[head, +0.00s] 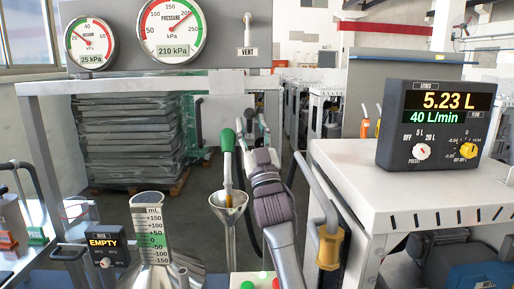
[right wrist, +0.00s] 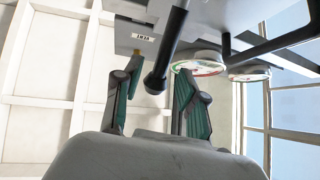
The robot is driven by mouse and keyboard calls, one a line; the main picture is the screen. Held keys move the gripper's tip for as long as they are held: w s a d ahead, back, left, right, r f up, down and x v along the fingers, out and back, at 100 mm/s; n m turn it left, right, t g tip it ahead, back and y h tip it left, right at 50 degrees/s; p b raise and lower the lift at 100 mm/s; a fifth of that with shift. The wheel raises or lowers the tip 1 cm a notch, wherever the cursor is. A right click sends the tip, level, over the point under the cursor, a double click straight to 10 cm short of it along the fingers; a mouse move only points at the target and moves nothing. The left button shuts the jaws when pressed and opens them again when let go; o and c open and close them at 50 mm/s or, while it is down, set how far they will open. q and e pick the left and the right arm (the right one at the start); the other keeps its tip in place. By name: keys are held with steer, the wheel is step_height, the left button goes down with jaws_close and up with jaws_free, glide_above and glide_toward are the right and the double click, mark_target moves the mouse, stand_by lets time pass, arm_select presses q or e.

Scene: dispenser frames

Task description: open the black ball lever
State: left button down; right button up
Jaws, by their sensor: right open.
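In the right wrist view a black lever (right wrist: 160,75) with a thick rounded end hangs down between my fingers. My right gripper (right wrist: 156,70) is open, with one finger on each side of the lever. A gap shows on both sides of it; I see no contact. In the head view my right gripper (head: 253,128) points away from me, just right of a green handle (head: 228,140) above a funnel. The black lever is hard to tell apart from the dark fingers there. My left gripper is not in view.
A metal panel carries two round gauges (head: 171,28) and a VENT label (head: 247,51). A white cabinet (head: 335,155) with a black display box (head: 432,122) stands at the right. The funnel (head: 228,203) and a graduated container (head: 153,235) stand in front.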

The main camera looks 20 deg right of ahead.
steer(key=v, duration=0.9)
steer(key=shift+s, duration=0.3)
